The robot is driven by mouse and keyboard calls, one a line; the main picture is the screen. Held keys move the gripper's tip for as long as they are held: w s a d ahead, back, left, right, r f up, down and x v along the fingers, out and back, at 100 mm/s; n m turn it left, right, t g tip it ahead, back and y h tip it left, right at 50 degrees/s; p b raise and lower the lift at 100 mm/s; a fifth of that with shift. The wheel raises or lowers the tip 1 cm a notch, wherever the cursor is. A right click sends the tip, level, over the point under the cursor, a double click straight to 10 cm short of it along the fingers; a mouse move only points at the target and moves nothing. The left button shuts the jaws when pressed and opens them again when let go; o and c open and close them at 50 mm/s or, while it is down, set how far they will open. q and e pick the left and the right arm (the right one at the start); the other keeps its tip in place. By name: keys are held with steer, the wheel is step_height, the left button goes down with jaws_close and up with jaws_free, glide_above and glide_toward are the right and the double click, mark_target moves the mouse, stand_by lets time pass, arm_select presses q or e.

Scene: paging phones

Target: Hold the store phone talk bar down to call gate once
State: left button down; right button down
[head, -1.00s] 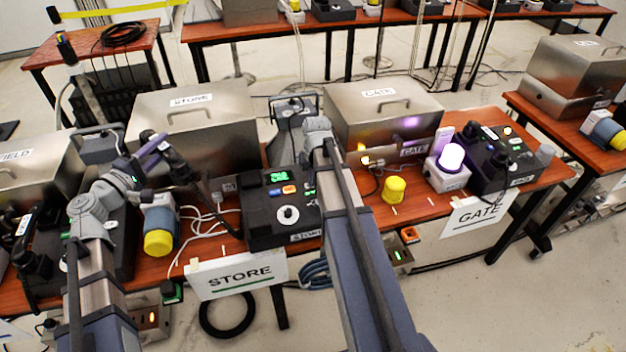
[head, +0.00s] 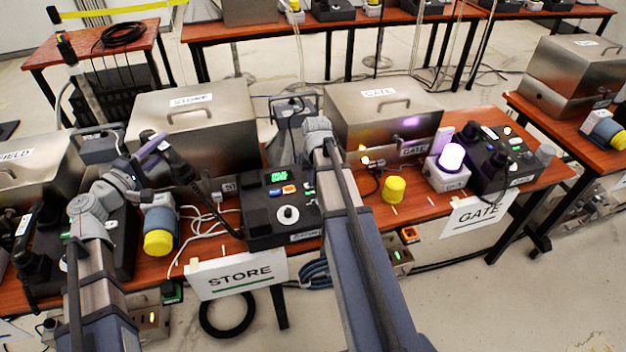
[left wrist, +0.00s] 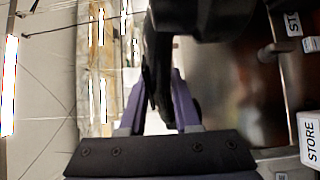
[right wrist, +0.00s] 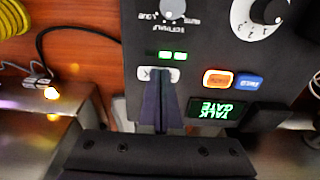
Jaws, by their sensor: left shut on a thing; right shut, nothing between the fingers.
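The black store phone (head: 270,225) sits on the table behind the STORE sign. Its green display (right wrist: 215,109) reads TALK GATE, upside down in the right wrist view. My right gripper (right wrist: 161,95) is shut and empty, its tips over a white bar (right wrist: 174,74) with a partly covered label, apparently the talk bar. Contact and how far it is pressed cannot be told. Two green lights glow beside it. My left gripper (head: 153,148) is shut on a black handset (head: 183,165), held up off the phone. The handset also shows between the fingers in the left wrist view (left wrist: 158,60).
The gate phone (head: 500,160) stands at the right, beside a lit white-violet lamp (head: 452,158). A yellow-capped cylinder (head: 159,240) is left of the store phone, and a yellow knob (head: 393,189) is right. Metal boxes (head: 215,140) line the back. Loose cables lie between.

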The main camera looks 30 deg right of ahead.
mark_target(314, 192)
arm_select(q)
steer(key=shift+f, duration=0.1)
arm_select(e)
steer(key=shift+s+a+f, duration=0.15)
steer(key=shift+s+a, duration=0.05)
steer(key=shift+a, duration=0.05)
